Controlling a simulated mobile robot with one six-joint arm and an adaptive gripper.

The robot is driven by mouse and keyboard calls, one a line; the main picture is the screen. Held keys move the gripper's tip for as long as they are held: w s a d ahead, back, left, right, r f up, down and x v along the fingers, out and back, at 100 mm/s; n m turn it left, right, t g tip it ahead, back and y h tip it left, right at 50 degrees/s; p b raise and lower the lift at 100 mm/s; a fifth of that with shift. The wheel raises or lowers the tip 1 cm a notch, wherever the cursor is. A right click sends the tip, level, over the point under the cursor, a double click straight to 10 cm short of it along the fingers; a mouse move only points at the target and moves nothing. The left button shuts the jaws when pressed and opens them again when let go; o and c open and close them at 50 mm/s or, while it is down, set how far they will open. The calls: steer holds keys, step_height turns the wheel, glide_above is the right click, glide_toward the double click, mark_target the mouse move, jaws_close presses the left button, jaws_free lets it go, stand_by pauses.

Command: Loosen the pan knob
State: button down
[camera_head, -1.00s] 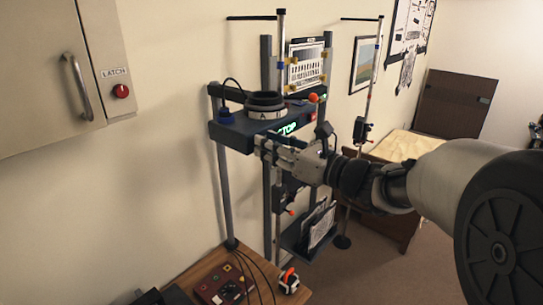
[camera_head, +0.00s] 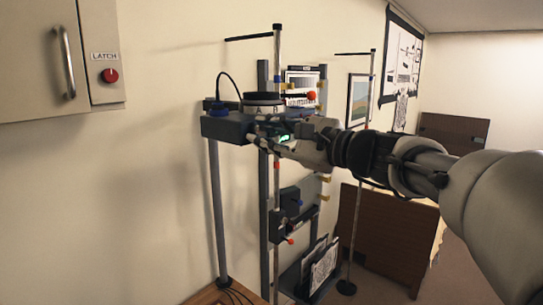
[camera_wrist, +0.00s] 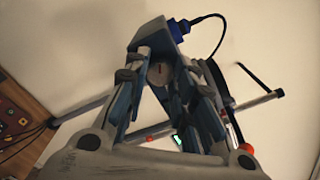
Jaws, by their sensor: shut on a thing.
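The pan knob, a small round grey knob with a red mark (camera_wrist: 160,73), shows between my fingers in the wrist view, on the face of a dark box (camera_wrist: 158,36). My gripper (camera_wrist: 160,76) is shut on this knob, one finger on each side of it. In the head view my gripper (camera_head: 256,141) reaches in from the right to the front of the same box (camera_head: 226,129). The knob is hidden there by the fingers. A dark ring marked A (camera_head: 263,105) sits on top of the box.
A blue plug (camera_head: 218,108) with a black cable stands at the box's left end. A green display (camera_head: 284,138) is partly covered by my gripper. An orange ball-ended lever (camera_head: 311,96) stands close by.

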steer(key=shift+f+n+b, duration=0.1)
steer(key=shift+n+b, duration=2.3)
steer(key=shift+b, duration=0.15)
steer(key=c, duration=1.3)
jaws_free()
steer(key=shift+c, duration=0.2)
steer(key=shift+d, duration=0.1)
steer(key=v, duration=1.2)
